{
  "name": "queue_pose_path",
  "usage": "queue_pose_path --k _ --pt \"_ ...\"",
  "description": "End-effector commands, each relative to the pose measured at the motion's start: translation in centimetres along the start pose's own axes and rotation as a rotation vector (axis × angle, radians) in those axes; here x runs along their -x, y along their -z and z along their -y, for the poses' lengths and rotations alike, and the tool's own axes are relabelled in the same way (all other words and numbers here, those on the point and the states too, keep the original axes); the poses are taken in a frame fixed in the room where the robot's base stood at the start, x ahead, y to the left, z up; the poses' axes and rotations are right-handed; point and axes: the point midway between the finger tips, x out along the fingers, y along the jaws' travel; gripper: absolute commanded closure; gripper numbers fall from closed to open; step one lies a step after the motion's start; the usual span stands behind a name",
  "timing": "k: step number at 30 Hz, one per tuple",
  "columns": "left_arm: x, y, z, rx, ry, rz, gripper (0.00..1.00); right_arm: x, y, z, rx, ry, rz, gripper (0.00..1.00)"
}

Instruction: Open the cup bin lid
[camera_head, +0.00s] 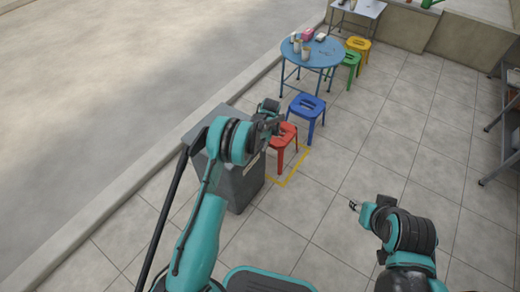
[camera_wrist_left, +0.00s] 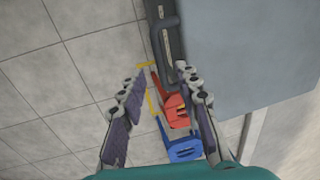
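The cup bin (camera_head: 245,186) is a dark grey box left of centre in the head view. Its lid (camera_head: 196,128) looks flat and closed, partly covered by my left arm. In the left wrist view the lid's grey surface (camera_wrist_left: 245,50) fills the upper right, with a dark bar handle (camera_wrist_left: 168,42) along its edge. My left gripper (camera_wrist_left: 161,76) is open and empty, its fingers apart, with the handle just past the fingertips towards the right finger. I cannot tell whether they touch. My right gripper (camera_head: 353,205) looks open and empty above the floor, far from the bin.
A red stool (camera_head: 283,140) stands close beside the bin, with a blue stool (camera_head: 307,108) behind it. A round blue table (camera_head: 311,53) with cups is further back. A shelf (camera_head: 500,140) stands at the right edge. The tiled floor between is clear.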

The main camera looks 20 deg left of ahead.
Motion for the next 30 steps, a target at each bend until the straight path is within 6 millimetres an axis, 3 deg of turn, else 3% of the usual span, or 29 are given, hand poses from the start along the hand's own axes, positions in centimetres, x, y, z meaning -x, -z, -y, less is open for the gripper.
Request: queue_pose_path --k 3,7,18,22,30 --pt "-2.3 0.0 0.0 0.001 0.000 -0.001 0.68 -0.9 -0.7 0.0 0.000 0.000 0.000 0.60" --pt "-3.7 0.0 0.0 0.002 0.000 -0.001 0.68 -1.4 -1.0 0.0 0.000 0.000 0.000 0.60" --pt "-4.3 0.0 0.0 0.001 0.000 -0.001 0.68 -1.4 -1.0 0.0 0.000 0.000 0.000 0.60" --pt "-4.3 0.0 0.0 0.001 0.000 -0.001 0.99 -1.5 -1.0 0.0 0.000 0.000 0.000 0.60" --pt "-4.1 0.0 0.1 0.001 -0.003 -0.001 1.00 -1.4 -1.0 0.0 0.000 0.000 0.000 0.60"
